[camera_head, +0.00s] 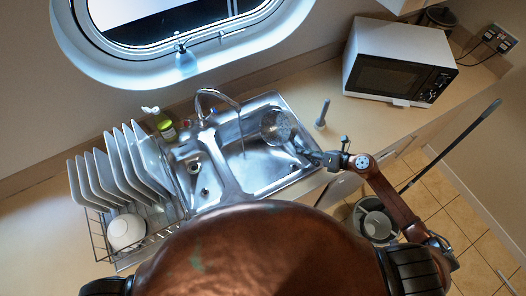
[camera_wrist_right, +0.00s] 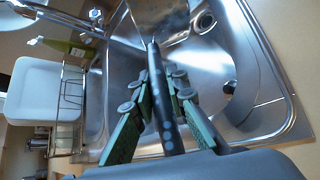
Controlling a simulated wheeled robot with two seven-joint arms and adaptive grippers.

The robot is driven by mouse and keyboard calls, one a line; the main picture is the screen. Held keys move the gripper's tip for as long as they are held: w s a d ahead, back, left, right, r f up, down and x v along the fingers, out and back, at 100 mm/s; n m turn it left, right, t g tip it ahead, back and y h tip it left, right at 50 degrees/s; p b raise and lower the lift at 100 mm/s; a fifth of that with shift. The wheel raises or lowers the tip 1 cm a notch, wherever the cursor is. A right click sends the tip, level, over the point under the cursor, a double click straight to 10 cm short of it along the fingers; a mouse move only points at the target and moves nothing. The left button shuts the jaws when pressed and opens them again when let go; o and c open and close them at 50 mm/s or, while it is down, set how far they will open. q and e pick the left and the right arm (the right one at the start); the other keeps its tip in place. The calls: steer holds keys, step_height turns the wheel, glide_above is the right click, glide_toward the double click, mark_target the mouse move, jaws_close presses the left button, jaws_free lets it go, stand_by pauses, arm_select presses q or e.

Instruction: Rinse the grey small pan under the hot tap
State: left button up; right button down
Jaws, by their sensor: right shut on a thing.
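The grey small pan (camera_head: 278,127) is over the right basin of the steel sink (camera_head: 262,180), its round body towards the back of the basin. My right gripper (camera_head: 328,159) is at the basin's right edge, shut on the pan's handle. In the right wrist view the green fingers (camera_wrist_right: 162,98) close on both sides of the dark handle (camera_wrist_right: 156,75). The tap (camera_head: 212,95) arches over the sink, left of the pan and apart from it. A thin pale streak hangs below its spout; I cannot tell whether it is running water. My left gripper is out of view.
A dish rack (camera_head: 150,225) with several plates and a white bowl (camera_head: 126,231) stands left of the sink. A green bottle (camera_head: 164,125) is behind the left basin. A grey upright holder (camera_head: 322,114) and a microwave (camera_head: 398,62) stand to the right. A bin (camera_head: 374,222) is on the floor.

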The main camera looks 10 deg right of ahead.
steer(key=shift+w+d+f+y+b, duration=0.2)
steer(key=shift+w+f+y+b, duration=0.1)
steer(key=shift+y+b, duration=0.15)
arm_select(q)
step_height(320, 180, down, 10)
steer(key=b, duration=0.8)
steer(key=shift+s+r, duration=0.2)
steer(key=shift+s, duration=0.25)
arm_select(e)
steer(key=w+d+r+m+g+y, duration=0.2)
steer(key=w+d+r+m+y, duration=0.3)
steer(key=w+d+m, duration=0.1)
steer(key=shift+d+r, duration=0.25)
steer(key=shift+d, duration=0.5)
